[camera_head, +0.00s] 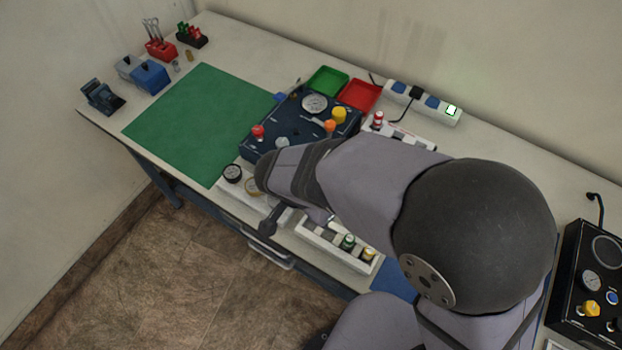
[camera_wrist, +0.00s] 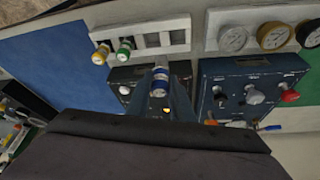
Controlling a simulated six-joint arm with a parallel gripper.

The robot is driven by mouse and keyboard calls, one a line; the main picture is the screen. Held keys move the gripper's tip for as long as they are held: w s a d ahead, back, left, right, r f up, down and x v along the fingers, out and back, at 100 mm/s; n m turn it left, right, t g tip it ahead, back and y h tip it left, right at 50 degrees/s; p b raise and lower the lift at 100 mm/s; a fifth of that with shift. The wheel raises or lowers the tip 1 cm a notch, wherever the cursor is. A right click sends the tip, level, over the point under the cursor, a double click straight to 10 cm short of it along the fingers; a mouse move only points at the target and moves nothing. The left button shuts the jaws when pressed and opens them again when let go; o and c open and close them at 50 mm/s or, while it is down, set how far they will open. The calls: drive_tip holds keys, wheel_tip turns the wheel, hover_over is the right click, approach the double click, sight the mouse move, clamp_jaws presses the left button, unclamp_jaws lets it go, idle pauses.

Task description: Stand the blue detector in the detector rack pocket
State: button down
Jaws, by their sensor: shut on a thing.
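The blue detector (camera_wrist: 160,82), a small cylinder with a blue body and a white band, is between the fingertips of my gripper (camera_wrist: 162,92) in the wrist view. My gripper is shut on it. The white detector rack (camera_wrist: 197,34) lies beyond it, with a yellow-topped detector (camera_wrist: 100,56) and a green-topped detector (camera_wrist: 125,48) in pockets and dark empty pockets beside them. The detector appears apart from the rack. In the head view the rack (camera_head: 318,250) is at the bench's front edge, and my arm hides most of the gripper.
A dark blue console (camera_head: 290,135) with knobs stands behind the gripper; it also shows in the wrist view (camera_wrist: 238,75). A tray with gauges (camera_head: 232,172) is left of the rack. A blue mat (camera_head: 395,282) lies right of the rack. The green mat (camera_head: 200,125) is clear.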

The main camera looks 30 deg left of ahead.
drive_tip(key=m+g+h, duration=0.1)
drive_tip(key=m, duration=0.2)
drive_tip(key=d+m+h, duration=0.1)
drive_tip(key=m, duration=0.2)
drive_tip(key=d+m+g, duration=0.1)
drive_tip(key=m, duration=0.3)
drive_tip(key=shift+s+d+g+h, duration=0.2)
drive_tip(key=shift+s+g+h, duration=0.1)
drive_tip(key=shift+h, duration=0.1)
drive_tip(key=shift+f, duration=0.15)
drive_tip(key=shift+f+b, duration=2.1)
drive_tip(key=shift+f, duration=0.3)
drive_tip(key=shift+f+b, duration=1.6)
drive_tip(key=shift+f, duration=0.15)
drive_tip(key=c, duration=1.5)
unclamp_jaws()
drive_tip(key=shift+r, duration=0.1)
